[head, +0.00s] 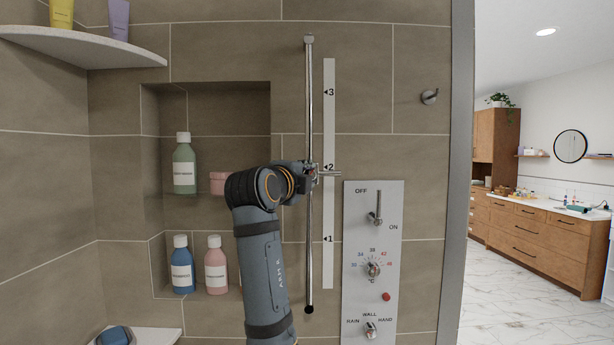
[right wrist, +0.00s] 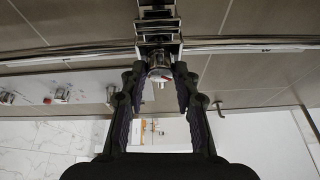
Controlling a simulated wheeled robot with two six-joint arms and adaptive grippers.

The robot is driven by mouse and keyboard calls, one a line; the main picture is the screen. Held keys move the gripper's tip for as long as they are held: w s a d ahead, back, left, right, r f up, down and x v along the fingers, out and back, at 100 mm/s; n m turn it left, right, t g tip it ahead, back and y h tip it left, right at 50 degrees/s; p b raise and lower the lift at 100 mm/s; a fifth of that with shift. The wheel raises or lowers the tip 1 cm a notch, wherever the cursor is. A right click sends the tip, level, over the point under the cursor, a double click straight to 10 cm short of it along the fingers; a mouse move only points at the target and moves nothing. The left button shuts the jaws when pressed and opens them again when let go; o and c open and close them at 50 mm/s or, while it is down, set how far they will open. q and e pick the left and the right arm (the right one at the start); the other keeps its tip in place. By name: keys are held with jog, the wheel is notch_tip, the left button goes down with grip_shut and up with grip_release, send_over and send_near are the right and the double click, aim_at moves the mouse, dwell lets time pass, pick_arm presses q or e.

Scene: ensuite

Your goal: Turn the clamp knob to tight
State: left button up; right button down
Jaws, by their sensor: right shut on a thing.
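A chrome clamp (head: 328,173) sits on the vertical rail (head: 309,100), close to the 2 mark of the white scale strip (head: 329,130). My right gripper (head: 307,172) reaches it from the left and hides part of it. In the right wrist view, the clamp's body (right wrist: 158,25) is on the rail, and the round clamp knob (right wrist: 160,72) is between the fingertips of my right gripper (right wrist: 157,76), which is shut on it. I cannot read the knob's tight or loose marking. My left gripper is out of view.
A control panel (head: 373,300) with a lever and dials is right of the rail. A wall niche (head: 205,105) holds several bottles at left. A corner shelf (head: 85,45) is at upper left. A wall hook (head: 429,97) is at upper right.

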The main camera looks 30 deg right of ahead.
jog(key=shift+r+m+y, duration=0.2)
jog(key=shift+m+y, duration=0.1)
jog(key=shift+m, duration=0.5)
jog(key=c, duration=1.4)
grip_release()
jog(key=o, duration=0.4)
jog(key=shift+w+f, duration=0.1)
jog(key=shift+w, duration=0.1)
jog(key=v, duration=0.7)
jog(key=shift+s+a, duration=0.15)
jog(key=shift+a, duration=0.05)
